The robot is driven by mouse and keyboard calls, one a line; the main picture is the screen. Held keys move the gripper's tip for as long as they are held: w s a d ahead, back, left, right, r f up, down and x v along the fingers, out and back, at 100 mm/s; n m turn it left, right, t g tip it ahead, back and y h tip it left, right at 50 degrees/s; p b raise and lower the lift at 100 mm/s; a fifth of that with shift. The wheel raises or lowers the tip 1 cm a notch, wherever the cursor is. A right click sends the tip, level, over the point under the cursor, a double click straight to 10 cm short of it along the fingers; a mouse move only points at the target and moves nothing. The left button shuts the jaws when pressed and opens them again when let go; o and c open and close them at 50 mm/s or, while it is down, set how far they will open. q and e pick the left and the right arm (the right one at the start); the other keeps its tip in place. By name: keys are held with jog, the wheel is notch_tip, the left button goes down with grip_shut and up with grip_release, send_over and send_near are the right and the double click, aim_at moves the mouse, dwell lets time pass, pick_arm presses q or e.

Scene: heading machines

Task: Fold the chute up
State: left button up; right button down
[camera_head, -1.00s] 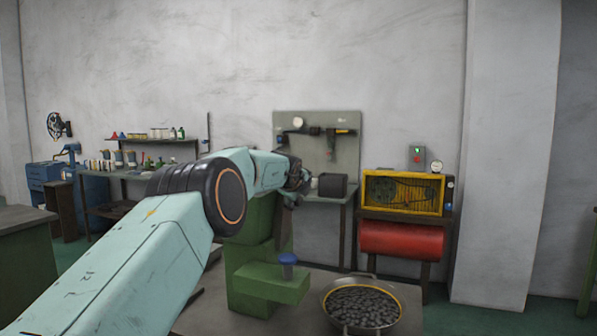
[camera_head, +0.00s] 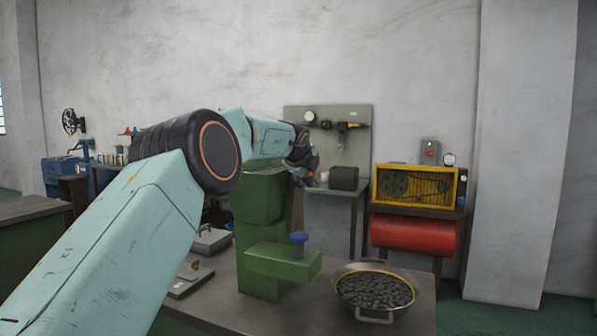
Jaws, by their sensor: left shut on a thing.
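The green heading machine (camera_head: 262,225) stands on the bench, with a low green block and a blue knob (camera_head: 299,238) at its front. My left arm reaches across from the left, in front of the machine. My left gripper (camera_head: 303,172) is at the machine's upper right side and is shut on the chute. The chute (camera_head: 296,208) shows only as a narrow dark brown strip below the fingers, standing steeply beside the machine. The fingers and the machine hide much of it. My right gripper is not in view.
A round metal pan (camera_head: 375,290) of dark pieces stands on the bench (camera_head: 325,310) to the right of the machine. Small flat metal items (camera_head: 190,278) lie left of it. A yellow-framed compressor (camera_head: 415,187) with a red tank (camera_head: 413,235) stands behind.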

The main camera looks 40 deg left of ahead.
pick_arm(q)
jog(key=a+b+v, duration=0.1)
jog(key=b+v, duration=0.5)
jog(key=shift+s+r, duration=0.35)
jog(key=shift+s, duration=0.15)
dwell(0.7)
jog(key=shift+s, duration=0.15)
